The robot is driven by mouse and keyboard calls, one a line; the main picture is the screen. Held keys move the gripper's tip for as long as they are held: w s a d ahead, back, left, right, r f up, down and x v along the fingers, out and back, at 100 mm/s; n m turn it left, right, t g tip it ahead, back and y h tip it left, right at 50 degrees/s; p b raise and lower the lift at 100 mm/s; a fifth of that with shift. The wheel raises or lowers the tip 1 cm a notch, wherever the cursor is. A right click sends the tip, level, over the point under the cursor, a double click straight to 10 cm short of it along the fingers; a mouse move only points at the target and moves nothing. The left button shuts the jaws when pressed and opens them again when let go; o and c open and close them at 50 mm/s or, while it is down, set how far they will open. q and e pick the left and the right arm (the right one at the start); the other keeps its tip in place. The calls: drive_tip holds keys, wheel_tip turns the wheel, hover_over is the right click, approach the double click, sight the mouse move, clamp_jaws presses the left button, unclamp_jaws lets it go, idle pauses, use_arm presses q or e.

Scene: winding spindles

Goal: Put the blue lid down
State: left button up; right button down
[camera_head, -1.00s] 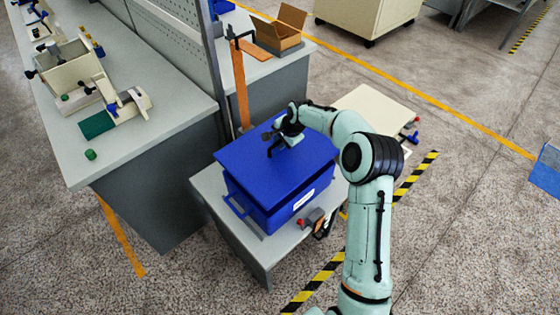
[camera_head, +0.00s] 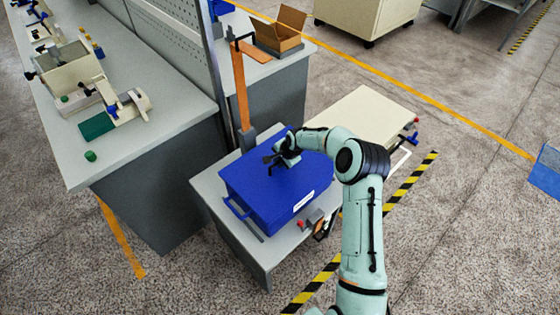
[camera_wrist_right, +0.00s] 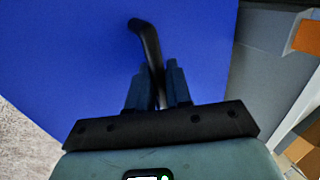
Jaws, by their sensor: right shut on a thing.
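The blue lid (camera_head: 258,178) lies over the top of the blue box (camera_head: 290,211), which stands on a small grey table. In the head view I see no clear gap between lid and box. My right gripper (camera_head: 277,163) is over the lid, shut on its dark handle. In the right wrist view the gripper (camera_wrist_right: 157,88) has its fingers on both sides of the black bent handle (camera_wrist_right: 147,40), with the blue lid (camera_wrist_right: 70,60) filling most of the picture. My left gripper is not in view.
The small grey table (camera_head: 211,187) has a device with a red knob (camera_head: 300,223) at its front right. A workbench (camera_head: 170,115) stands at the left, with an orange post (camera_head: 241,90) behind the box. A cream-topped cart (camera_head: 372,115) is at the right.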

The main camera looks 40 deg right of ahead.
drive_tip(key=shift+f, duration=0.2)
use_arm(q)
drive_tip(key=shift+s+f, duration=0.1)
use_arm(e)
drive_tip(key=c, duration=1)
unclamp_jaws()
drive_tip(key=shift+c, duration=0.2)
drive_tip(key=shift+r, duration=0.15)
drive_tip(key=shift+s+r, duration=0.1)
drive_tip(key=shift+r, duration=0.2)
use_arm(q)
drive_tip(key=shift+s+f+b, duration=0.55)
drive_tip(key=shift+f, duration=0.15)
use_arm(e)
drive_tip(key=v, duration=1.1)
drive_tip(key=shift+r, duration=0.25)
drive_tip(key=shift+s, duration=0.1)
